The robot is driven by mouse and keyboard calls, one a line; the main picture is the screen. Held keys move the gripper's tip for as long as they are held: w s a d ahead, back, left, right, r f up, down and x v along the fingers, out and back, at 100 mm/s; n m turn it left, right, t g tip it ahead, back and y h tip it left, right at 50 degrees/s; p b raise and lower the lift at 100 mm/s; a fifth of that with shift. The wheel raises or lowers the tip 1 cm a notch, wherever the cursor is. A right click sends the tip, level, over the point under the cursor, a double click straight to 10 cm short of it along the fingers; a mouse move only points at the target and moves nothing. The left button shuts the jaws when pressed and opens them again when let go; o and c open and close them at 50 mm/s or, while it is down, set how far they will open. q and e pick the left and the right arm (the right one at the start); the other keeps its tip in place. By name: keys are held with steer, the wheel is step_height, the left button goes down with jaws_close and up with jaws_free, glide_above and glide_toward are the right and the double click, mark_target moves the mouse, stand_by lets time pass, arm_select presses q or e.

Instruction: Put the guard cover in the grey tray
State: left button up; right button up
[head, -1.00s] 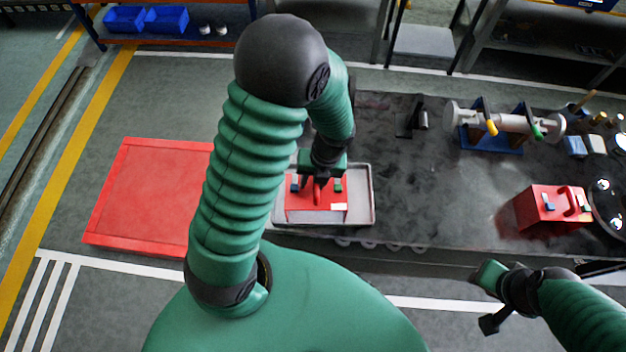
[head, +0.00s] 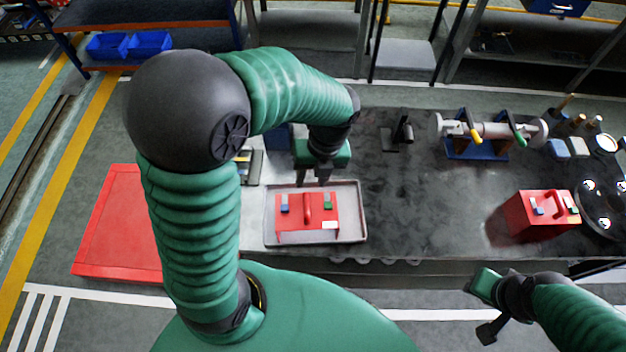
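The guard cover, a red box-like piece with a raised handle (head: 307,208) and small blue and green blocks on top, rests in the grey tray (head: 357,235) on the bench's left part. A similar red box with a handle (head: 541,216) stands at the right of the bench. My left gripper (head: 312,180) is open and empty, just behind and above the piece in the tray, fingers pointing down and apart from the handle. My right gripper (head: 487,306) is in front of the bench, clear of it, and looks open and empty.
The dark bench top (head: 420,205) is clear in its middle. A shaft on blue stands (head: 476,148) and a small black bracket (head: 398,138) are at the back. A round flanged part (head: 602,205) is far right. A red floor panel (head: 112,225) lies left of the bench.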

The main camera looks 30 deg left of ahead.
mark_target(307, 215)
arm_select(q)
steer(key=d+n+t, duration=0.1)
steer(key=n, duration=0.8)
steer(key=s+d+f+n+t+h, duration=0.1)
steer(key=n, duration=0.8)
steer(key=s+d+f+n+t, duration=0.1)
steer(key=n, duration=0.8)
steer(key=shift+d+n+t+h, duration=0.3)
steer(key=shift+d+t+h, duration=0.05)
steer(key=shift+t+h, duration=0.05)
step_height(307, 215, down, 3)
steer(key=b, duration=0.3)
steer(key=shift+s+f, duration=0.1)
